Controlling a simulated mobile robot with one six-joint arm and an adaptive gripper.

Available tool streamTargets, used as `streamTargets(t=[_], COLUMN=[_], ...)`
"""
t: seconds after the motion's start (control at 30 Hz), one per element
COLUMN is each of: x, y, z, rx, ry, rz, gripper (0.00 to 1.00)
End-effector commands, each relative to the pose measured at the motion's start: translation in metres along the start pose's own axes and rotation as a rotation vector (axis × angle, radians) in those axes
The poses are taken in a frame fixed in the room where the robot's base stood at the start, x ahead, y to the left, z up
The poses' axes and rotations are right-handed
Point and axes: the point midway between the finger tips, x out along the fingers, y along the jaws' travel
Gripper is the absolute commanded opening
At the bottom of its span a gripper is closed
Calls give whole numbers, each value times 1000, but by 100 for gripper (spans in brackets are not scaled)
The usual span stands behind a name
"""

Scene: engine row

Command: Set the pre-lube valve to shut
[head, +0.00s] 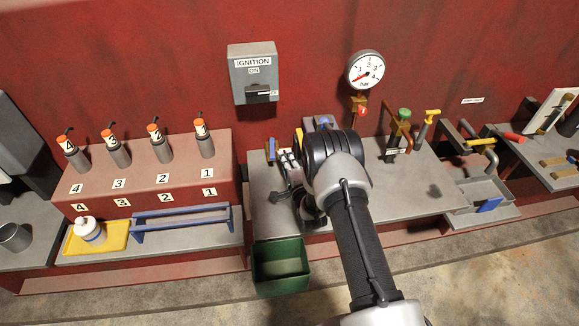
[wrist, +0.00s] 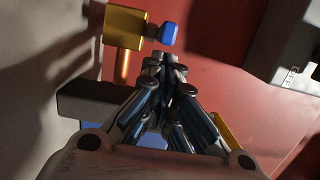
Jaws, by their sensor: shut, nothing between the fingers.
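In the wrist view a brass valve block (wrist: 124,27) sits on a copper pipe (wrist: 122,65), with a blue knob or handle end (wrist: 169,34) on its side. No label shows on it, so I cannot confirm that it is the pre-lube valve. My gripper (wrist: 164,62) is shut and empty. Its fingertips appear just below the blue piece in the picture; I cannot tell whether they touch it. In the head view my arm and wrist (head: 335,165) cover much of this part of the bench.
An ignition box (head: 252,75) is on the red wall at upper left of my wrist. A green bin (head: 280,266) stands in front. Green-capped (head: 404,114) and yellow-handled (head: 432,113) fittings stand right.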

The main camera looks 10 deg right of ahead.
Motion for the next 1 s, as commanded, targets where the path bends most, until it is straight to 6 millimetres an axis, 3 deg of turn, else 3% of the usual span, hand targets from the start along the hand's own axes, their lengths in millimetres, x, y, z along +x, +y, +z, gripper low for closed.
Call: streamTargets(t=[0.2, 1.0], x=[8, 6], y=[0, 0], z=[0, 8], rx=[0, 0], ry=[0, -1], rz=[1, -1], gripper=[0, 0])
